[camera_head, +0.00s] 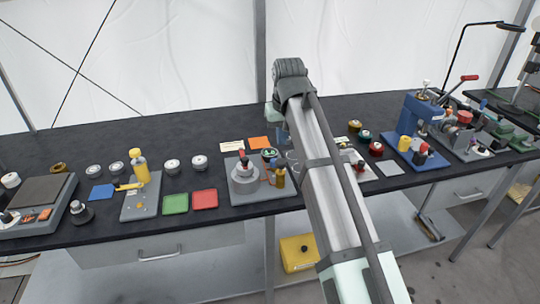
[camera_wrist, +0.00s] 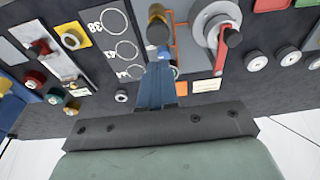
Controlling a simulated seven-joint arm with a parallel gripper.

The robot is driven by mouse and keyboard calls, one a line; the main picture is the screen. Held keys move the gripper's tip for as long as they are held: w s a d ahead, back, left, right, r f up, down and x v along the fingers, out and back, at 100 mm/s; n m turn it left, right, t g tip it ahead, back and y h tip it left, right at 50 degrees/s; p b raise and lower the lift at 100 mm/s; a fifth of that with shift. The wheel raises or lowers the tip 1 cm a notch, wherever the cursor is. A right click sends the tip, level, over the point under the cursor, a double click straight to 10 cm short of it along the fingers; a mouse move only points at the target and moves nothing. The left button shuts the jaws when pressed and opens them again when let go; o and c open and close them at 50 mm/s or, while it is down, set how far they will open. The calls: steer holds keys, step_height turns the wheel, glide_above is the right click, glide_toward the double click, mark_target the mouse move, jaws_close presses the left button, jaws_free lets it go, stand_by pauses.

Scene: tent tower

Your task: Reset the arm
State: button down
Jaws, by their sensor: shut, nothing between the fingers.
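My gripper (camera_wrist: 157,72) shows in the wrist view as two blue-grey fingers pressed together, with nothing between them. It hangs above the dark bench, beside the grey fixture with a round disc (camera_wrist: 217,32) and a card with printed circles (camera_wrist: 118,45). I cannot tell its exact height, and no contact shows. The grey fixture (camera_head: 245,180) stands just left of the arm there.
The black bench (camera_head: 205,122) is clear along its back. Left are a scale (camera_head: 38,192), a yellow press (camera_head: 140,168), green (camera_head: 175,204) and red (camera_head: 205,199) pads. Right are a blue press (camera_head: 418,118) and small knobs (camera_head: 376,149). A yellow box (camera_head: 298,262) sits below.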

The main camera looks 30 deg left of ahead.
steer(key=shift+r, duration=0.55)
steer(key=s+d+f+m+g+h, duration=0.1)
steer(key=s+d+f, duration=0.1)
steer(key=d+f, duration=1.1)
steer(key=s+d+f+m+g+h, duration=0.1)
steer(key=s+d+f+m+g, duration=0.1)
steer(key=d+f, duration=1.1)
steer(key=s+d+f+m+g+h, duration=0.15)
steer(key=d+f, duration=0.65)
steer(key=f, duration=1.1)
steer(key=s+d+f+m+g, duration=0.2)
steer(key=s+d+f, duration=0.9)
steer(key=f, duration=0.2)
steer(key=s+d+f+m+g+y, duration=0.1)
steer(key=s+d+f, duration=0.2)
steer(key=s, duration=0.5)
steer(key=s+d+f+m+g+y, duration=0.1)
steer(key=s+d+f, duration=0.3)
steer(key=s, duration=0.5)
steer(key=shift+d+f, duration=0.15)
steer(key=shift+f, duration=0.7)
steer(key=shift+m, duration=0.25)
